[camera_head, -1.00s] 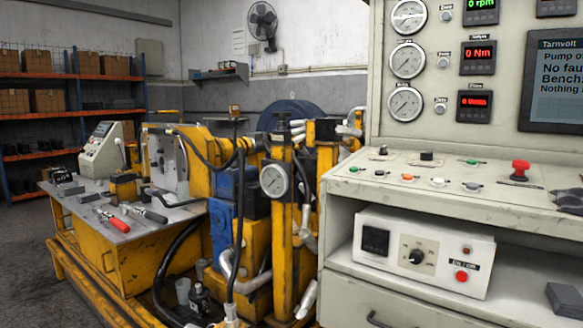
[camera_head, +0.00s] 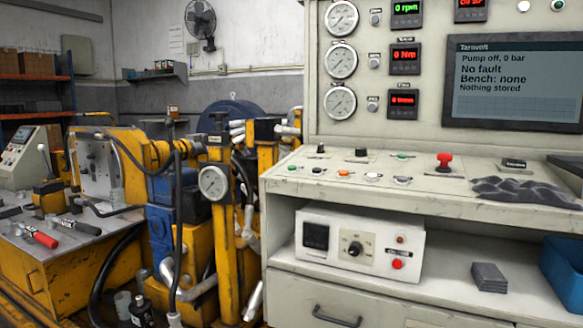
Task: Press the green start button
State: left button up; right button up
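The pale control console (camera_head: 360,172) stands at the right, with a row of small buttons and switches on its sloped top. One small green button (camera_head: 403,156) is in the back row, left of the red mushroom button (camera_head: 444,161). Another small green button (camera_head: 291,168) is at the left end of the front row. Orange, white and grey buttons sit along the same front row. Their labels are too small to read. The screen (camera_head: 515,84) reads "Pump off, 0 bar", "No fault", "Bench: none", "Nothing stored". Neither of my grippers is in view.
A dark crumpled cloth (camera_head: 525,190) lies on the console's right. Below, a white control box (camera_head: 358,245) and a blue bin (camera_head: 565,275) stand on the shelf. The yellow test bench (camera_head: 75,275) with hoses and a gauge fills the left.

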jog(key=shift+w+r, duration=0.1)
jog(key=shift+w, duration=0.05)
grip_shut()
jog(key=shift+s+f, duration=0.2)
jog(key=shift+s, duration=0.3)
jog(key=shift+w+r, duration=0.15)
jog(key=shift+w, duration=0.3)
